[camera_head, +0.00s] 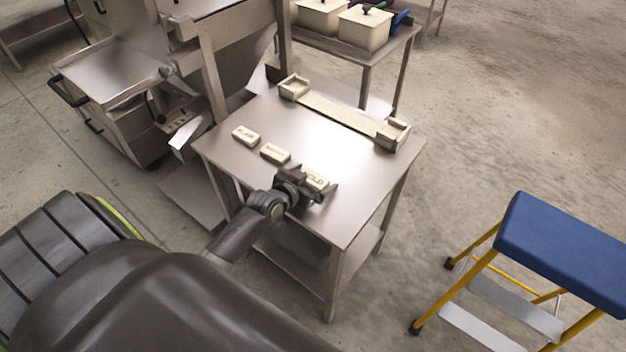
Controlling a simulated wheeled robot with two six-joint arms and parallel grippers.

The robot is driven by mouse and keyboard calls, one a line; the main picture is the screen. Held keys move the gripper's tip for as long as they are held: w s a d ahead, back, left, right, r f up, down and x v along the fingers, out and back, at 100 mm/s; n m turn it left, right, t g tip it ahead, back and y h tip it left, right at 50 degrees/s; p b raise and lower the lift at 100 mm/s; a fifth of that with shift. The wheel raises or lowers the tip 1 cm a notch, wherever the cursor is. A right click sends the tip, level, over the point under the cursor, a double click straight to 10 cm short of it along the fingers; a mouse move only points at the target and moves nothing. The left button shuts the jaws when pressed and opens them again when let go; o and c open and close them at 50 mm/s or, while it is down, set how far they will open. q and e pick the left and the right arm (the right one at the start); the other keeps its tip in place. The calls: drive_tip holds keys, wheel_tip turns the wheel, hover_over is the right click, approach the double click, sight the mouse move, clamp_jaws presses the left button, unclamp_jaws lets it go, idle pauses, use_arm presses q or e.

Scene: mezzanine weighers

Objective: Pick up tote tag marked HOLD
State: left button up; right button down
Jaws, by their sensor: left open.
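The tote tag marked HOLD (317,180) is a small cream block on the metal table, at the right end of a row of tags. Its lettering is partly covered by my gripper, with "OLD" showing. My left gripper (318,187) is open at this tag, its dark fingers at the tag's two ends. I cannot tell whether the fingers touch it. A second cream tag (275,153) lies to the left, its lettering too small to read surely. A third cream tag (245,135), with unclear lettering, lies farther left. My right gripper is not in view.
The metal table (345,215) has free room at its middle and right. A long cream fixture (340,112) with raised ends runs along its back edge. A blue-topped step stool (565,245) stands at right. A rear table holds lidded bins (364,30). A metal cart (110,75) stands at left.

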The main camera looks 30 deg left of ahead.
use_arm(q)
drive_tip(key=c, duration=1)
